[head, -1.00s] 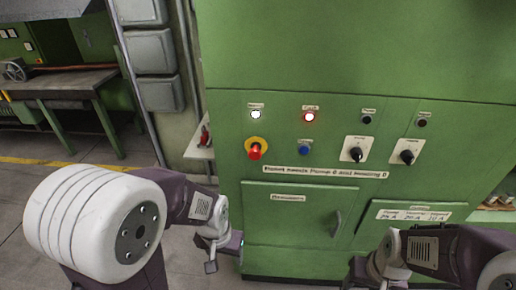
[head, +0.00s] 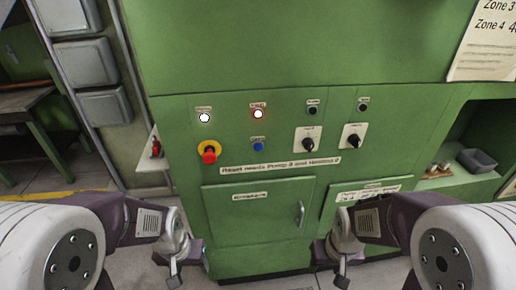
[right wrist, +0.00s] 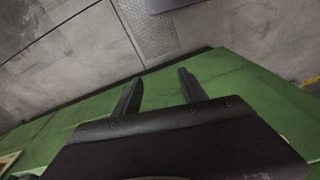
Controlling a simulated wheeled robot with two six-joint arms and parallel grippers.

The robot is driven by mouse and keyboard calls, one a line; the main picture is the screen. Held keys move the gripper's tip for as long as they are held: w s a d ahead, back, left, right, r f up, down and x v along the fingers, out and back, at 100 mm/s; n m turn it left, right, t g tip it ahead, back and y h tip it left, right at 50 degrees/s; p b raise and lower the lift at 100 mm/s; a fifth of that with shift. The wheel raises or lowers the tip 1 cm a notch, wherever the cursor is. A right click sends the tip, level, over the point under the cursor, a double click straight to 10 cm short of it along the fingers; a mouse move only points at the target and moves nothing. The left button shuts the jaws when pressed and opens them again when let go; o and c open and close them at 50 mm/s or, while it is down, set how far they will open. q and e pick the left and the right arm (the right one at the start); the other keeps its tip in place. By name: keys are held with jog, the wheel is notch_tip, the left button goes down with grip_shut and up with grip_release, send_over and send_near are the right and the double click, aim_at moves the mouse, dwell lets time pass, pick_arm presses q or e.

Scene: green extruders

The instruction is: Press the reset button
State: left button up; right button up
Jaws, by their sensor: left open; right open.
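The green cabinet's control panel (head: 300,140) faces me in the head view. A strip (head: 280,165) below reads about reset, pump and heating. My left gripper (head: 190,268) is open, low in front of the cabinet, left of the blue button. My right gripper (head: 332,268) is open, low and to the right of the button. In the right wrist view its two fingers (right wrist: 160,76) are apart with nothing between them.
Also on the panel are a red emergency-stop knob (head: 209,153) on yellow, a lit white lamp (head: 204,117), and two black rotary switches (head: 308,144) (head: 352,140). A door handle (head: 300,213) protrudes below. An open shelf (head: 450,178) holding a grey bin is at right.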

grip_shut()
dwell(1.5)
